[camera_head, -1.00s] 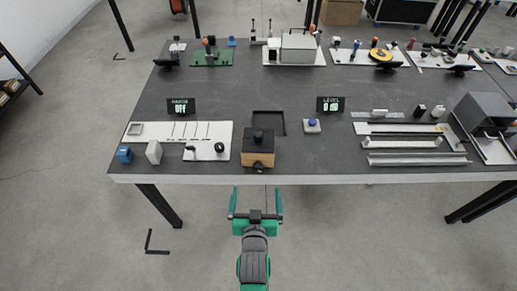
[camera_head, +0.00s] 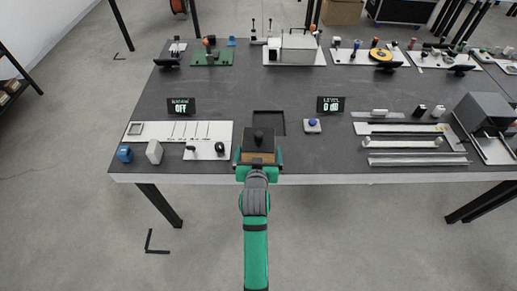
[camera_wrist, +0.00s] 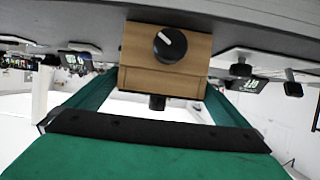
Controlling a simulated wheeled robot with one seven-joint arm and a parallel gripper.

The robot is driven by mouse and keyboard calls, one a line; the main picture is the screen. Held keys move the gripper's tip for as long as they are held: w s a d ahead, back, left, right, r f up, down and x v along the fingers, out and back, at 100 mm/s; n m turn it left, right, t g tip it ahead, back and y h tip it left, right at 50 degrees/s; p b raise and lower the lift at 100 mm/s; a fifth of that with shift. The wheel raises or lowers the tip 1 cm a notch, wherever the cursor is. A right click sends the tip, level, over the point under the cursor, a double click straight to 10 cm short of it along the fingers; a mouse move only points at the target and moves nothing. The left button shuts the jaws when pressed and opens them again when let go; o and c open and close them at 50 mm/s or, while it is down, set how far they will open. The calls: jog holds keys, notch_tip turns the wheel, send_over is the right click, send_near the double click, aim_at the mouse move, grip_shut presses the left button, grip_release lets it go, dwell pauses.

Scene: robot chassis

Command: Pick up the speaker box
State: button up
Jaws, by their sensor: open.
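The wrist view also shows the fingers of my gripper (camera_wrist: 160,90) left and right of the box. Whether they touch its sides I cannot tell.
A dark square frame (camera_head: 284,123) lies just behind the box. A white board (camera_head: 207,150) with a black knob is close on the left. A grey block with a blue button (camera_head: 312,125) stands to the right. Table surface is clear right of the box along the front edge.

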aim_at(259, 143)
jog(key=shift+f+x, duration=0.25)
jog(key=shift+x, duration=2.55)
jog(key=shift+s+a, duration=0.15)
jog(key=shift+s, duration=0.05)
jog(key=shift+r, duration=0.1)
jog(key=c, duration=1.1)
jog(key=shift+r, duration=0.15)
jog(key=shift+r, duration=0.6)
jog(key=s+r, duration=0.1)
jog(key=r, duration=0.1)
jog(key=s+a+r, duration=0.1)
jog(key=s+r, duration=0.1)
jog(key=r, duration=0.1)
jog(key=s+r, duration=0.1)
jog(key=r, duration=0.1)
jog(key=shift+s+a+r, duration=0.3)
jog(key=shift+s+r, duration=0.05)
jog(key=shift+s, duration=0.05)
jog(key=v, duration=0.3)
jog(key=a+v, duration=0.1)
jog(key=v, duration=0.2)
jog(key=a+v, duration=0.1)
jog(key=v, duration=0.2)
jog(key=shift+s+r, duration=0.1)
jog(key=shift+s, duration=0.05)
